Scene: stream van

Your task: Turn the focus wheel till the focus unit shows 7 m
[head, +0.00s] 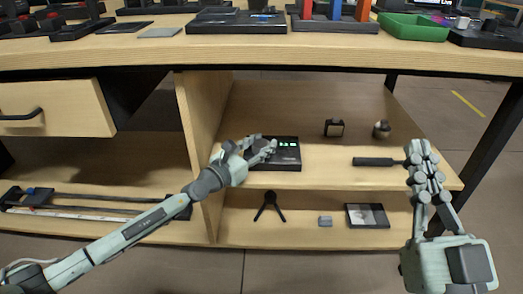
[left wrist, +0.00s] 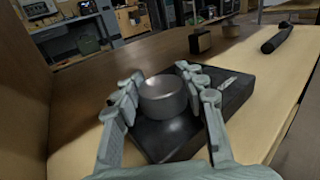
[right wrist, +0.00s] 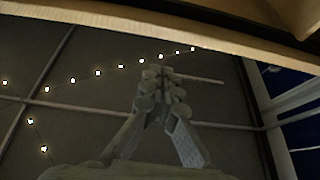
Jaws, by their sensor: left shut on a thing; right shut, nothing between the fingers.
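The focus unit (head: 288,161) is a flat black box on the middle shelf. Its small green display (head: 288,144) is lit, but the digits are too small to read. The focus wheel (left wrist: 164,97) is a round silver-grey knob on top of the unit, clear in the left wrist view and mostly hidden by my fingers in the head view. My left gripper (head: 266,150) has its fingers on both sides of the wheel and is shut on it. My right gripper (head: 420,150) is shut and empty, in front of the shelf's right end.
A black rod (head: 375,162) lies on the shelf near my right gripper. Two small objects (head: 334,127) (head: 382,129) stand further back. The lower shelf holds a small tripod (head: 269,206), a grey block (head: 325,221) and a dark framed plate (head: 367,216). A wooden divider (head: 201,140) stands left of the unit.

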